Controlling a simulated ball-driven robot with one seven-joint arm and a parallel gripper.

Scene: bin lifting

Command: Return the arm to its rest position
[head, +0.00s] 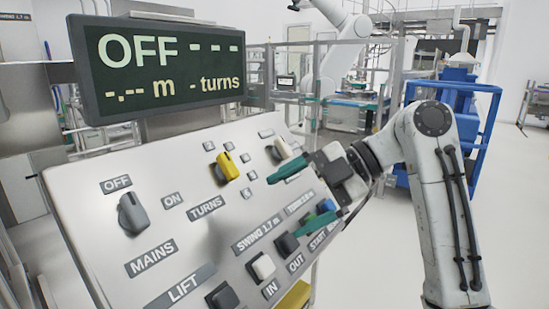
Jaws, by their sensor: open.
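My gripper (300,200) is in front of the right part of a sloped control panel (95,215). Its two green fingers are wide apart with nothing between them. My white arm (437,170) comes up from the lower right and bends over to the left. I cannot tell whether the fingers touch the panel. The gripper hides part of the panel's right side, including part of a blue button (326,206).
The panel carries a grey MAINS knob (132,212), a yellow knob (227,167), a pale knob (283,149) and several buttons. A display (165,65) above reads OFF. A blue frame (485,130) stands behind my arm.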

